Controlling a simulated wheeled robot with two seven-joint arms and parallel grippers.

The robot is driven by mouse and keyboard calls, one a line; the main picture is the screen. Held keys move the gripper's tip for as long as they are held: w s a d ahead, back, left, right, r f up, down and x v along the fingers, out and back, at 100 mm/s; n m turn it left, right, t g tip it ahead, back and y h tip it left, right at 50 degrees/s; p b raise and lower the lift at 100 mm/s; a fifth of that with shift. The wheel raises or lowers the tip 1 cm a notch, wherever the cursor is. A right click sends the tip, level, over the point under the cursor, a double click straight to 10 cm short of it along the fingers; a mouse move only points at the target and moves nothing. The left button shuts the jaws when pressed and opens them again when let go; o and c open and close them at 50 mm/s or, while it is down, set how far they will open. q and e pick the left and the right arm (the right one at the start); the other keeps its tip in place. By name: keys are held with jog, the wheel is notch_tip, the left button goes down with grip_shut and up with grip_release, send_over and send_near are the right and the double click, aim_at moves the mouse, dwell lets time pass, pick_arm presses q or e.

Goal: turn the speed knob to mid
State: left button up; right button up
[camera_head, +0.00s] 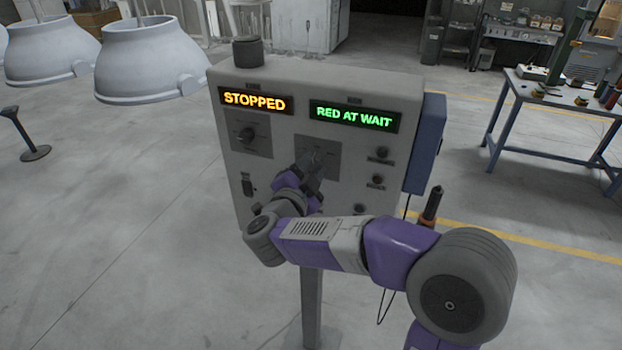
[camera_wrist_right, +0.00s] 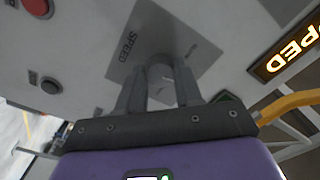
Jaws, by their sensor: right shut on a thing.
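The grey control panel (camera_head: 290,88) stands on a post in the head view. My right gripper (camera_head: 313,165) reaches its right-hand knob plate (camera_head: 328,150) and largely hides the knob there. In the right wrist view, the plate (camera_wrist_right: 185,48) bears the word SPEED. The fingers of my right gripper (camera_wrist_right: 159,80) are shut on the speed knob (camera_wrist_right: 160,72), one on each side. The knob's pointer cannot be made out. My left gripper is not in view.
Another knob (camera_head: 247,134) sits on the panel's left under the orange STOPPED display (camera_head: 254,101). A green RED AT WAIT display (camera_head: 354,115) is above the held knob. Small buttons (camera_head: 380,153) line the right side. White hoods (camera_head: 150,60) hang at the left. A workbench (camera_head: 560,100) stands at the right.

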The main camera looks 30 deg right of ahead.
jog(key=shift+m+b, duration=1)
jog(key=shift+m, duration=0.2)
jog(key=o, duration=1)
jog(key=shift+o, duration=0.2)
jog(key=v, duration=0.7)
jog(key=shift+s+a, duration=0.2)
jog(key=shift+a, duration=0.05)
